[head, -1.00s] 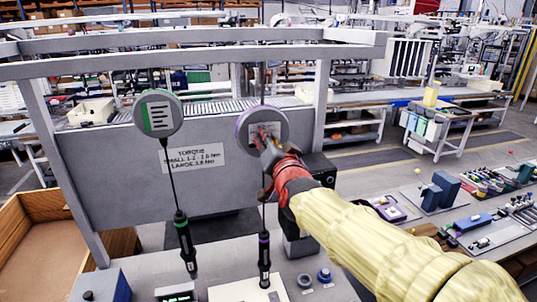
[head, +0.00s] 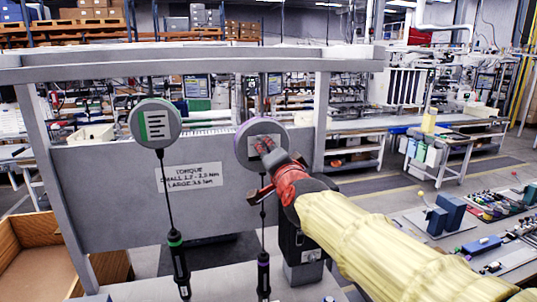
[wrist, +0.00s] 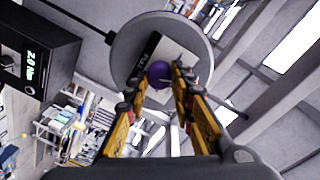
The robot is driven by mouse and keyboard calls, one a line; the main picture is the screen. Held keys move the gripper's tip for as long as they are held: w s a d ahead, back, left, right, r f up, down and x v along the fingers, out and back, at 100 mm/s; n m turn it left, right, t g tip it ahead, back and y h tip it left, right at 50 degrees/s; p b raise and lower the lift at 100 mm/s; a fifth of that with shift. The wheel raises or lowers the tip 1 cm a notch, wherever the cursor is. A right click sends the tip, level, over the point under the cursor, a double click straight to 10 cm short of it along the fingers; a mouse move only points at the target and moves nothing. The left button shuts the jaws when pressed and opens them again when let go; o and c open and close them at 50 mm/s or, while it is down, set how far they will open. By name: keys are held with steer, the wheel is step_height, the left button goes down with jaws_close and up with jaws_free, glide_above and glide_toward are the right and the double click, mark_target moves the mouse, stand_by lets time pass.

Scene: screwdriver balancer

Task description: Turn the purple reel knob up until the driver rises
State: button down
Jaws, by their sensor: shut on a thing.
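The purple-rimmed reel (head: 243,158) hangs from the overhead frame. Its small purple knob (wrist: 158,73) shows in the wrist view at the centre of the reel face. My gripper (head: 264,147) reaches the reel from the right and is shut on the knob. In the wrist view the fingertips (wrist: 159,82) lie on both sides of it. The black driver with a purple band (head: 263,270) hangs upright on a cord below this reel, its lower end cut off by the picture edge. In the head view my gripper hides the knob and part of the cord.
A green-marked reel (head: 155,123) with its green-banded driver (head: 178,262) hangs to the left. A dark box with a lit display (wrist: 38,60) is close to the reel in the wrist view.

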steer(key=c, duration=1.5)
jaws_free()
steer(key=v, duration=1.2)
